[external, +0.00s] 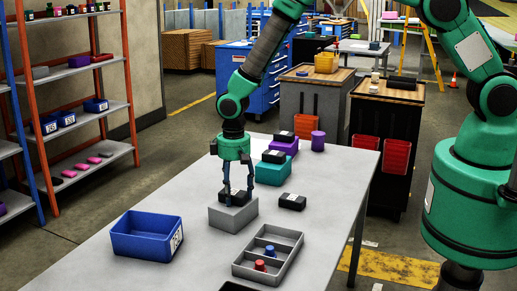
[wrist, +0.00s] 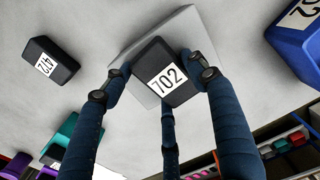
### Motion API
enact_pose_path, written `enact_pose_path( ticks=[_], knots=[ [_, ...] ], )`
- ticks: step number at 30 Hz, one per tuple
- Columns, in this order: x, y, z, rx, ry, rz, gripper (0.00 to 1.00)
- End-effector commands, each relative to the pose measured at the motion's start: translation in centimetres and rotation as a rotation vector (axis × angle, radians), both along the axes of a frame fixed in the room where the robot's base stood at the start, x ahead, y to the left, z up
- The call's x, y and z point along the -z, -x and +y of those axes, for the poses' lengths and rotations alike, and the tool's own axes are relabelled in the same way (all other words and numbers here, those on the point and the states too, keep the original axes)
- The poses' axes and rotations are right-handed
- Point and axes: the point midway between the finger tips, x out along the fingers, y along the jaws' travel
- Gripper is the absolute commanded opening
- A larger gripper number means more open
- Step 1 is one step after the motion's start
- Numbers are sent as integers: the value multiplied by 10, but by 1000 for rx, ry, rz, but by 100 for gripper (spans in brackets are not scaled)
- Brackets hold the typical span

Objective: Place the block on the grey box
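A black block with a white label reading 702 (wrist: 166,72) sits on top of the grey box (wrist: 203,36). In the external view the block (external: 236,197) is partly covered by my fingers, and the grey box (external: 233,217) stands on the table. My gripper (wrist: 165,82) points down with its fingers around the block. A gap shows between the left finger and the block; the right finger is close to it, and contact there is unclear. The fingers look spread rather than clamped. My gripper also shows in the external view (external: 237,196).
A second black block (external: 292,202) lies to the right on the grey table (external: 197,192). A blue bin (external: 140,244) stands at the left, a grey divided tray (external: 250,272) in front. Teal (external: 270,174) and purple (external: 291,147) boxes bearing black blocks, and a purple cylinder (external: 318,141), stand behind.

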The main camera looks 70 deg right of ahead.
Motion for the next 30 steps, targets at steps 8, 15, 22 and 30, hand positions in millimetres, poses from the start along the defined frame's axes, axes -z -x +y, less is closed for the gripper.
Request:
enact_pose_path(
  ticks=[8,15,22,30],
  knots=[
    [-1,0,0,0,0,0,74],
    [-4,0,0,0,0,0,74],
    [-21,-1,0,0,0,-1,74],
    [-62,-1,0,0,-1,-3,74]
  ],
)
